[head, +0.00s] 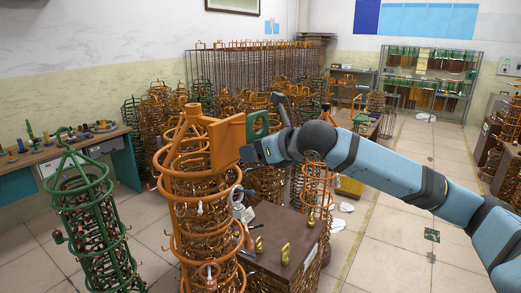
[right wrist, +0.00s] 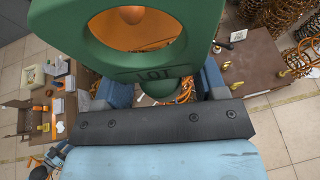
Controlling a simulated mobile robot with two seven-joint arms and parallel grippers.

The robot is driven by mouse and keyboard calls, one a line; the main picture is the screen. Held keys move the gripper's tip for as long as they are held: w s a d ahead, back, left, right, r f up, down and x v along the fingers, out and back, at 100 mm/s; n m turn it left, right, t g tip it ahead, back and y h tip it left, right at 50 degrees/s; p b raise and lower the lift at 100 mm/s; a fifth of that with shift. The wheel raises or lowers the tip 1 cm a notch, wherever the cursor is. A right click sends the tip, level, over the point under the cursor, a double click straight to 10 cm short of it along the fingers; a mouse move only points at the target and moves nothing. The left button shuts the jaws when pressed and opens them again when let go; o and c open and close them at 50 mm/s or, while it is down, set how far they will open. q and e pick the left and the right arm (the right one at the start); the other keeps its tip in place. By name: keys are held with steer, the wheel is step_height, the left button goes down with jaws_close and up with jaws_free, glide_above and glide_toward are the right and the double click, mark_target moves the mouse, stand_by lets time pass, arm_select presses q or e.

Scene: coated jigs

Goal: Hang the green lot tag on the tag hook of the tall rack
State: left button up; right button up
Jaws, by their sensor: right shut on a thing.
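The green lot tag (head: 257,124) is upright beside the orange plate (head: 228,140) at the top of the tall orange rack (head: 200,190). My right gripper (head: 262,130) is shut on the tag, one finger above and one below in the head view. Orange surface and a rounded orange part show through the hole. I cannot tell whether the hook passes through it. My left gripper is not in view.
A green rack (head: 88,215) stands at the left, by a bench (head: 100,137) with small parts. A brown-topped stand (head: 285,240) with yellow pieces is right of the orange rack. Several orange racks crowd behind. Floor at right (head: 385,262) is mostly clear.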

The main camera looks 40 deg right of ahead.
steer(key=shift+w+a, duration=0.35)
steer(key=shift+w, duration=0.55)
steer(key=shift+w+a, duration=0.35)
steer(key=shift+w, duration=0.5)
steer(key=shift+w+f, duration=0.1)
steer(key=shift+f, duration=0.2)
steer(key=shift+w+a+f, duration=0.1)
steer(key=shift+w+f, duration=0.05)
steer(key=shift+f, duration=0.25)
steer(key=shift+w+f, duration=0.1)
steer(key=shift+f, duration=0.25)
steer(key=shift+c, duration=1.1)
steer(key=o, duration=1.5)
steer(key=shift+v, duration=4.45)
